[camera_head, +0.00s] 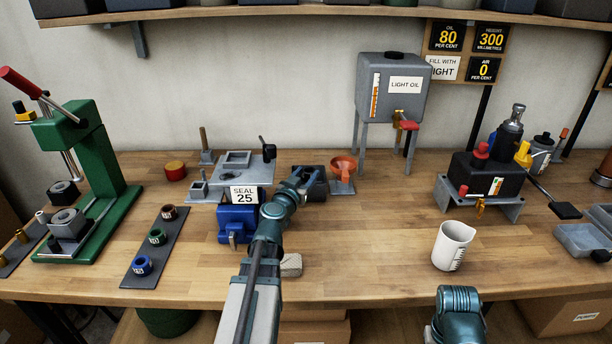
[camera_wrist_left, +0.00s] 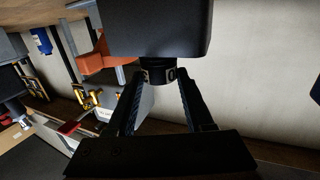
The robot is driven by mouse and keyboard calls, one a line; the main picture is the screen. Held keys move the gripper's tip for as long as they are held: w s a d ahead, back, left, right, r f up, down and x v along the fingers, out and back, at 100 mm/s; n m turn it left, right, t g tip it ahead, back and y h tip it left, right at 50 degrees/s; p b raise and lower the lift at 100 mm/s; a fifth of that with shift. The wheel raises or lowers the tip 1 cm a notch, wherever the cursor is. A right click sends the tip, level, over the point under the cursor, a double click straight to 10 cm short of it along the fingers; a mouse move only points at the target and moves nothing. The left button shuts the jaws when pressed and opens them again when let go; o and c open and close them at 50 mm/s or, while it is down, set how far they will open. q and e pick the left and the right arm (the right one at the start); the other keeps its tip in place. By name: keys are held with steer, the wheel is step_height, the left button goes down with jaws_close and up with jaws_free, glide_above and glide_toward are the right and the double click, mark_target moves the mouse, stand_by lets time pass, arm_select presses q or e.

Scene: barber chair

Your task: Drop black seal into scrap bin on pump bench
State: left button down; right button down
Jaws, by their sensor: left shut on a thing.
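My left gripper (camera_head: 306,176) is over the pump bench (camera_head: 370,265), at a dark open-topped box (camera_head: 318,190) that looks like the scrap bin. In the left wrist view, the gripper (camera_wrist_left: 159,80) is shut on the black seal (camera_wrist_left: 158,66), a small dark ring with a pale marking. A large dark block, apparently the bin (camera_wrist_left: 155,28), lies just beyond the fingertips and hides part of the seal. I cannot tell whether seal and bin touch. In the head view the seal is not distinguishable. My right gripper is out of view.
An orange funnel (camera_head: 343,167) stands just right of the bin. Left of it are a blue vise (camera_head: 238,222) and a "SEAL 25" sign (camera_head: 244,195). A white measuring cup (camera_head: 452,247) stands to the right.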

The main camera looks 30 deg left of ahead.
arm_select(q)
steer(key=shift+c, duration=1.4)
jaws_free()
steer(key=shift+r, duration=0.1)
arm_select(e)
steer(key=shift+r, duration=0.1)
